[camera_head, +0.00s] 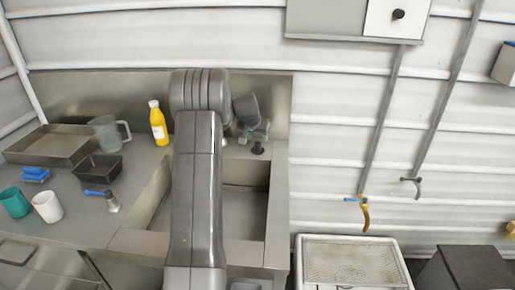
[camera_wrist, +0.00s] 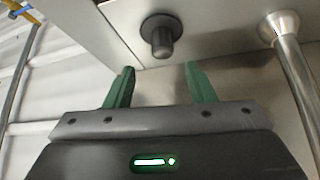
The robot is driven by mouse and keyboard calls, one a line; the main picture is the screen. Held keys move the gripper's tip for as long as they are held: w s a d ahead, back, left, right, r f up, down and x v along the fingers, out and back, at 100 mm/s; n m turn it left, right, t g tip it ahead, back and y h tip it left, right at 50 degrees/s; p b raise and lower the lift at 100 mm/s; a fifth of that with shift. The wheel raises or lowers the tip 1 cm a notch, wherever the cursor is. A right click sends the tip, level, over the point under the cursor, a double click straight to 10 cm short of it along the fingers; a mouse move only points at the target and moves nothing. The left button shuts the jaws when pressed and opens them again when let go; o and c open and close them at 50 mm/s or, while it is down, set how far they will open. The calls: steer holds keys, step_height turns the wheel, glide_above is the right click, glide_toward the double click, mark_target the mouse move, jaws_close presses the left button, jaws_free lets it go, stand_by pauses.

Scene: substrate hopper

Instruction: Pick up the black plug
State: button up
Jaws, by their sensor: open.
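The black plug (camera_wrist: 158,38) shows in the wrist view as a dark round flange with a stubby knob, on the metal counter by its edge. In the head view the plug (camera_head: 258,148) is a small dark shape at the counter's right back, just below my gripper. My gripper (camera_wrist: 160,84) has two green fingers spread apart with nothing between them. The plug lies beyond the fingertips, roughly centred between them, and does not touch them. In the head view my gripper (camera_head: 255,134) is small and partly hidden by my wrist.
A metal faucet post (camera_wrist: 289,50) stands right of the plug. The sink basin (camera_head: 243,210) lies in front. A yellow bottle (camera_head: 158,124), a clear jug (camera_head: 106,134), a black tray (camera_head: 97,167) and cups stand left. A white crate (camera_head: 350,265) is at lower right.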

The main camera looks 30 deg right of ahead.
mark_target(258, 142)
steer(key=shift+w+f, duration=0.25)
steer(key=shift+f, duration=0.15)
steer(key=shift+p+x, duration=0.85)
steer(key=shift+x, duration=1.6)
steer(key=shift+s+a+f, duration=0.15)
steer(key=shift+a, duration=0.1)
jaws_close()
steer(key=shift+r+b, duration=0.75)
steer(key=shift+r, duration=4.3)
